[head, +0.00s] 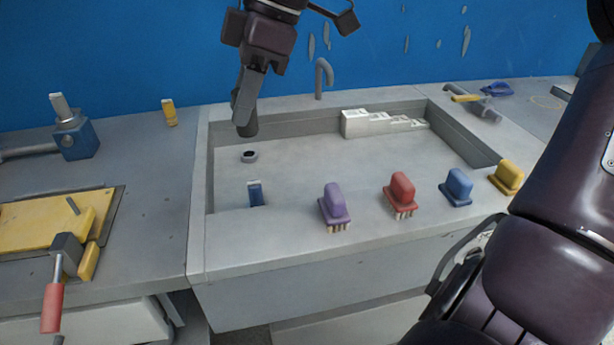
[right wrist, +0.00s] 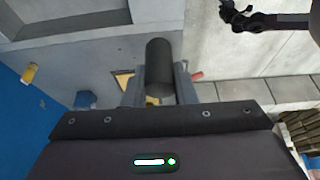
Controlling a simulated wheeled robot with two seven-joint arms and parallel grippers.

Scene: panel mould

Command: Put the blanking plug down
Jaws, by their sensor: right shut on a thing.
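The blanking plug is a dark grey cylinder (head: 247,129). It is between the fingers of my right gripper (head: 247,105), which points down from the top of the head view and is shut on it. In the right wrist view the plug (right wrist: 159,72) sits between the two grey fingers (right wrist: 160,85). The plug's lower end is above the left part of the sunken grey basin (head: 310,160). A small ring with a dark hole (head: 250,156) lies on the basin floor just below it in the picture, apart from it. My left gripper is not in view.
Purple (head: 334,206), red (head: 402,194), blue (head: 458,187) and yellow (head: 508,177) brushes stand along the basin's front rim. A small blue piece (head: 256,193) is near the front left. White stepped blocks (head: 375,122) and a grey spout (head: 323,78) are at the back.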

